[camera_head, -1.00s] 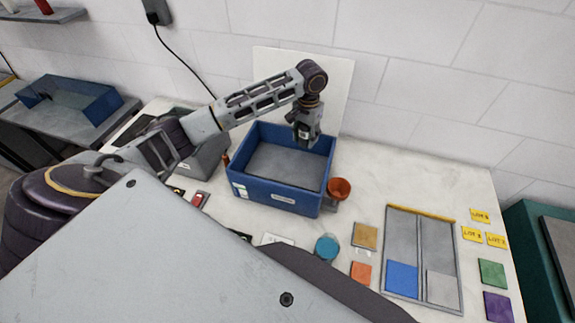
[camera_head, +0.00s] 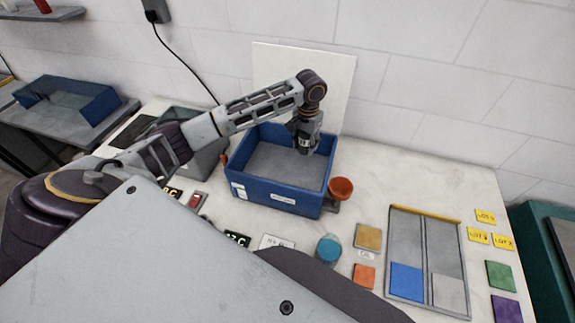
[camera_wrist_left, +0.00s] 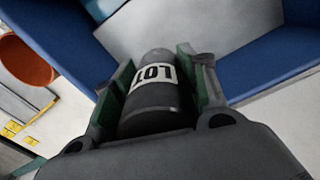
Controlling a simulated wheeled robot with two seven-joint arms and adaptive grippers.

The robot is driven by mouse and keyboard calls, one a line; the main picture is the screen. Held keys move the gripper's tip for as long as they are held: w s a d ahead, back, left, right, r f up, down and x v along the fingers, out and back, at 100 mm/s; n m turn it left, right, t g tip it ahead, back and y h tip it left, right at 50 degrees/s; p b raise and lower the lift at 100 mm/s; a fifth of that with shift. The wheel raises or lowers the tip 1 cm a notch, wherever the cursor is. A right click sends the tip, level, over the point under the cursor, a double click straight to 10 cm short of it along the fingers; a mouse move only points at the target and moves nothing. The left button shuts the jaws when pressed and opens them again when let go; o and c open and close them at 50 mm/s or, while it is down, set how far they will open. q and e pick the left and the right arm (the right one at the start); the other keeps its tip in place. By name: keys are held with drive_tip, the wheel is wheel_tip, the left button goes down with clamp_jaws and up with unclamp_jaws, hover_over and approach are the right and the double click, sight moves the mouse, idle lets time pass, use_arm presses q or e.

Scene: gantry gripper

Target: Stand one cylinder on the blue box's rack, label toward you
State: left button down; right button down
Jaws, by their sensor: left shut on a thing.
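My left gripper (camera_head: 305,143) is over the back right part of the blue box (camera_head: 277,194), pointing down. In the left wrist view its two fingers (camera_wrist_left: 158,85) are shut on a dark grey cylinder (camera_wrist_left: 155,103) with a white label reading "LOT". The label faces the wrist camera. The box's grey rack (camera_head: 280,166) lies inside the blue walls and also shows beyond the cylinder in the left wrist view (camera_wrist_left: 205,25). I cannot tell whether the cylinder's lower end touches the rack. My right gripper is not in view.
An orange cup (camera_head: 341,188) is at the box's right side. A grey bin (camera_head: 200,155) stands left of the box. A grey divided tray (camera_head: 423,225) and several coloured squares lie to the right. A white panel (camera_head: 335,85) stands behind the box.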

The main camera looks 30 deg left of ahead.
use_arm(q)
hover_over(303, 168)
drive_tip(key=shift+f+p, duration=0.4)
drive_tip(key=shift+f, duration=2.7)
drive_tip(key=shift+f, duration=1.85)
drive_tip(key=c, duration=0.8)
unclamp_jaws()
drive_tip(key=shift+f, duration=0.1)
drive_tip(key=shift+r+b, duration=0.6)
drive_tip(key=shift+r, duration=5.5)
